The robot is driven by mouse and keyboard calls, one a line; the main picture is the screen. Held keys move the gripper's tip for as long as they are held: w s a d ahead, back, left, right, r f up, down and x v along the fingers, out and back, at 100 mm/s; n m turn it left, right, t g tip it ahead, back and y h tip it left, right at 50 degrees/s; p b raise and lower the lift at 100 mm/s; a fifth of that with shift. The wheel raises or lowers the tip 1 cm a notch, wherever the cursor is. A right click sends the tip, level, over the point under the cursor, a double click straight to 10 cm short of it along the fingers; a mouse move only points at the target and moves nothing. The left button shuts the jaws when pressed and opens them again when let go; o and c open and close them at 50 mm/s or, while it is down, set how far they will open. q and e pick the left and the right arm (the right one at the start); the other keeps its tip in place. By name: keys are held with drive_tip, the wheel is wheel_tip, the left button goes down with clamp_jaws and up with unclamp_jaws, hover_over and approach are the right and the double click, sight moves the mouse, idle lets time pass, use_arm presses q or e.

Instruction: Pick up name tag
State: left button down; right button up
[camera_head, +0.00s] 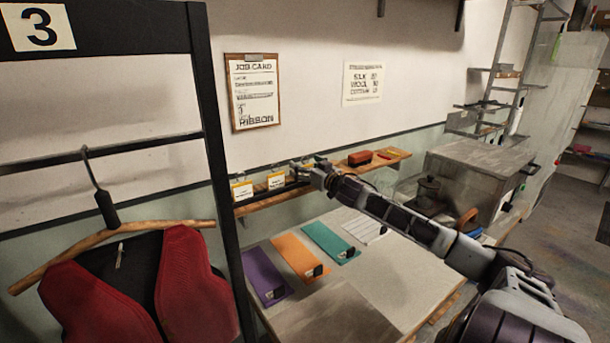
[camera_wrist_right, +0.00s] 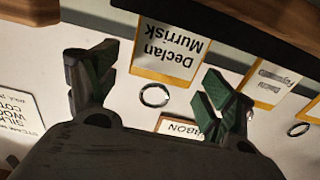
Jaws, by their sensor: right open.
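A white name tag (camera_wrist_right: 170,52) with a yellow border and the name "Declan Murrisk" appears upside down in the right wrist view, between my two fingers. A ring (camera_wrist_right: 155,95) shows below it in that view. My right gripper (camera_wrist_right: 152,92) is open and empty, its fingers apart on either side of the tag. In the head view, the right gripper (camera_head: 308,172) is at the wall shelf, close to a yellow-edged tag (camera_head: 276,180); another such tag (camera_head: 241,190) is farther left. I cannot tell which one matches the wrist view. My left gripper is not in view.
A wooden shelf (camera_head: 262,201) runs along the wall, with a red-brown block (camera_head: 360,158) on it. Below, a table (camera_head: 385,278) carries purple, orange and teal strips. A black frame (camera_head: 214,160) with a red vest (camera_head: 190,290) stands left. A metal tank (camera_head: 480,175) stands right.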

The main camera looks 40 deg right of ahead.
drive_tip(key=shift+w, duration=0.35)
idle(0.4)
drive_tip(key=c, duration=1)
drive_tip(key=shift+o, duration=0.2)
drive_tip(key=shift+r, duration=0.15)
drive_tip(key=shift+r, duration=4.9)
